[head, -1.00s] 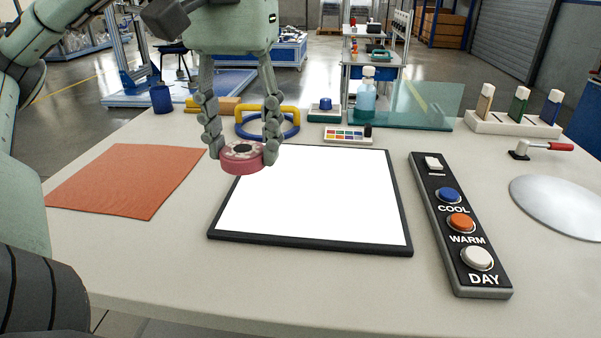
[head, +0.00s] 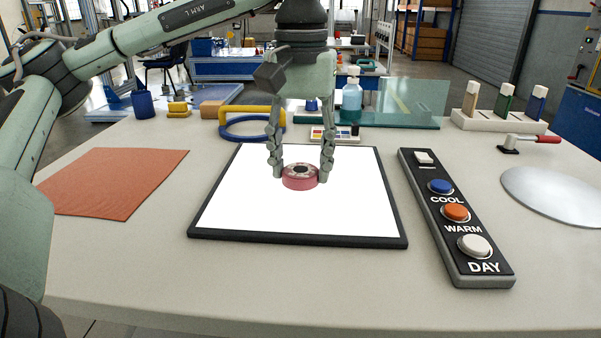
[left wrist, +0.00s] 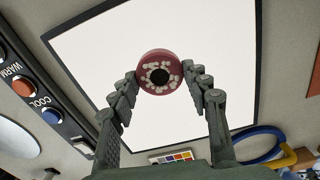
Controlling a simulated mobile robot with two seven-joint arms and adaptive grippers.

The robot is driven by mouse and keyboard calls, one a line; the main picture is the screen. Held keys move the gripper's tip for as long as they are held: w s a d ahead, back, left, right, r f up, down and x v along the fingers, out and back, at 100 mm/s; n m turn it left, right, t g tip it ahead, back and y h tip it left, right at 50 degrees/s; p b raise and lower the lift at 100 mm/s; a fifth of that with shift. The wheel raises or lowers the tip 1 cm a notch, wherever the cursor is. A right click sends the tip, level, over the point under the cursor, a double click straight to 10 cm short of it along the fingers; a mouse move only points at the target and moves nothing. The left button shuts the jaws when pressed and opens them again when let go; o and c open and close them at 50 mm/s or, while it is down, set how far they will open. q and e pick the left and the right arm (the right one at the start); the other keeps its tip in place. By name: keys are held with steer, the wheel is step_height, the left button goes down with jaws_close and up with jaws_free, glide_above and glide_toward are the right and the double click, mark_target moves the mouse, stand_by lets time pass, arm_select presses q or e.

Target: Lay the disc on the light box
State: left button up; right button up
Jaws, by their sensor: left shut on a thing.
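The disc (head: 300,183) is red with a pale speckled top and a dark centre. My left gripper (head: 300,172) is shut on it, one finger on each side. The disc is over the middle of the light box (head: 240,215), a white lit panel with a black frame. I cannot tell whether the disc touches the panel. The left wrist view shows the disc (left wrist: 160,73) between the fingertips (left wrist: 160,82), with the white panel (left wrist: 215,40) behind it. My right gripper is not in view.
A button panel (head: 435,195) stands right of the light box, with a silver plate (head: 560,195) beyond it. An orange cloth (head: 115,180) lies at the left. Behind are a blue ring (head: 240,132), a colour palette (head: 330,137) and a bottle (head: 352,98).

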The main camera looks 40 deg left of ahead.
arm_select(q)
steer(key=shift+f, duration=1.1)
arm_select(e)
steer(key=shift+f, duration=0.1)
arm_select(q)
steer(key=shift+f, duration=0.15)
steer(key=o, duration=1.2)
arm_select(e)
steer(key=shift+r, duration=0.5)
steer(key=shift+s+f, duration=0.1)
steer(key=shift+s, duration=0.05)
